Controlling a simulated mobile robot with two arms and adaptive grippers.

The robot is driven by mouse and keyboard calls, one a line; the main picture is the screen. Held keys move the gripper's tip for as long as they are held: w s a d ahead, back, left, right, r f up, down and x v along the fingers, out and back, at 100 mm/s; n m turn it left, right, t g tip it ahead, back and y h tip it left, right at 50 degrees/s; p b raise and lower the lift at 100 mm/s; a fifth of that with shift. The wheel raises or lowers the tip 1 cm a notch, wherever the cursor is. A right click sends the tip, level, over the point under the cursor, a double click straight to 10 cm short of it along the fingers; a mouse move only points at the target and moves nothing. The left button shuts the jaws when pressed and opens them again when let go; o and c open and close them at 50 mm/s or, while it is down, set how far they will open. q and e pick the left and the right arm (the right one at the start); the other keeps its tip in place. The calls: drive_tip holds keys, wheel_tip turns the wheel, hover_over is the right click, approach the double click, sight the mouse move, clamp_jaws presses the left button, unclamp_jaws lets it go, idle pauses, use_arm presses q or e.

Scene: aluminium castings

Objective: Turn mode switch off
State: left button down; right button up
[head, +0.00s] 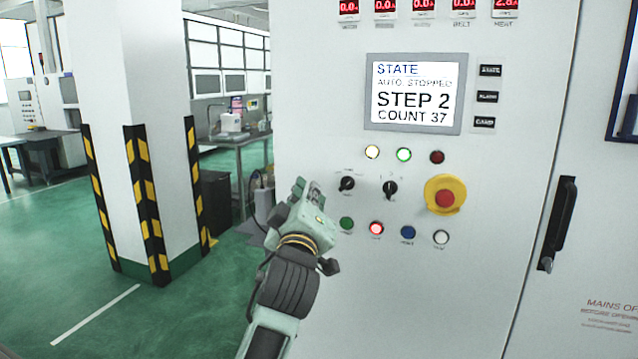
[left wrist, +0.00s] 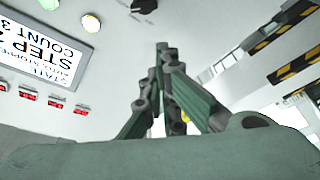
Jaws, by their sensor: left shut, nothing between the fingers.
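Two black rotary switches sit on the white cabinet front in the head view, a left one (head: 347,184) and a right one (head: 390,188). Their small labels are too blurred to tell which is the mode switch. My left gripper (head: 303,186) is just left of the left switch, apart from it, its fingers mostly hidden by its own body. In the left wrist view the left gripper (left wrist: 163,48) has its fingers together and empty. A black knob (left wrist: 143,5), seemingly the left switch, shows at the top edge beyond the fingertips. My right gripper is not in view.
A display (head: 413,92) reads "AUTO STOPPED, STEP 2, COUNT 37". A red emergency stop on yellow (head: 445,196) is right of the switches. Lamps (head: 404,155) sit above them and push buttons (head: 376,228) below. A pillar (head: 140,120) stands left; green floor (head: 60,260) is open there.

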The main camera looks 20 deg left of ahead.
sight(347, 184)
use_arm(q)
drive_tip(key=p+x, duration=0.1)
drive_tip(key=x, duration=0.2)
drive_tip(key=p+x, duration=0.1)
drive_tip(key=x, duration=0.3)
drive_tip(key=r+p+x, duration=0.1)
drive_tip(key=x, duration=0.2)
drive_tip(key=shift+w+a, duration=0.1)
drive_tip(key=shift+a, duration=0.15)
drive_tip(key=shift+d+f, duration=1)
drive_tip(key=shift+f, duration=0.15)
drive_tip(key=shift+s+d+f, duration=0.25)
drive_tip(key=shift+d+f, duration=0.2)
drive_tip(key=shift+d, duration=0.05)
drive_tip(key=shift+a, duration=0.1)
